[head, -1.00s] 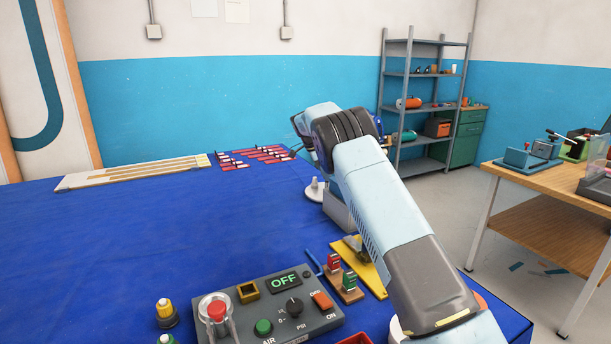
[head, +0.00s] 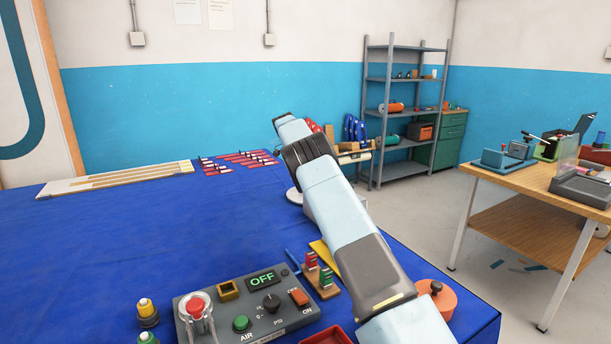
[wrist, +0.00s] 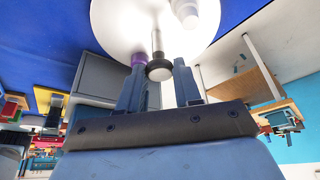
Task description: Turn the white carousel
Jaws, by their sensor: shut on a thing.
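The white carousel (wrist: 125,25) is a round white disc at the top of the wrist view. In the head view its edge (head: 293,195) shows just left of my arm, and the rest is hidden behind the arm. A metal rod with a dark round knob (wrist: 159,71) stands out from the carousel toward my gripper. My gripper (wrist: 160,80) has its two fingers on either side of this knob and is shut on it. A white cylinder (wrist: 186,12) and a purple ring (wrist: 138,60) also show by the disc. My fingertips are hidden in the head view.
A grey control box (head: 250,305) reading OFF stands at the front of the blue table. Red and green pegs on a wooden block (head: 320,278) and an orange lidded pot (head: 436,298) lie near my arm. The blue table's middle is clear.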

